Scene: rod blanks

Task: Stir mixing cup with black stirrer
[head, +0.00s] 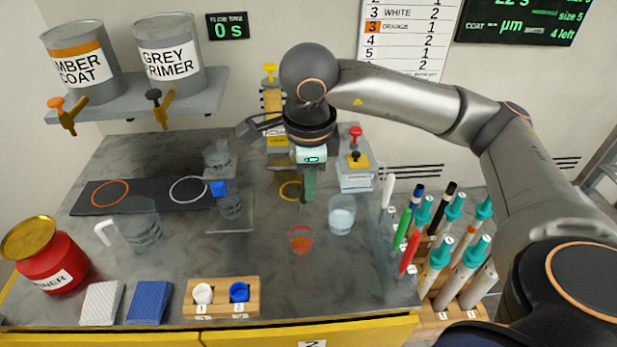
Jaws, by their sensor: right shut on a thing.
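A stirrer is not clearly visible in the jaws. A clear cup of whitish contents (342,216) stands right of the gripper. A small orange-rimmed cup (300,241) is nearer the front. A clear pitcher with a white handle (143,231) stands at left. I cannot tell which is the mixing cup. A black-topped stick (449,190) stands in the rack at right.
The rack (432,323) holds several coloured sticks and teal-topped rods. A dark mat (140,194) with two rings lies at left. A red tin (49,262), two cloths and a wooden cup holder (221,311) line the front.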

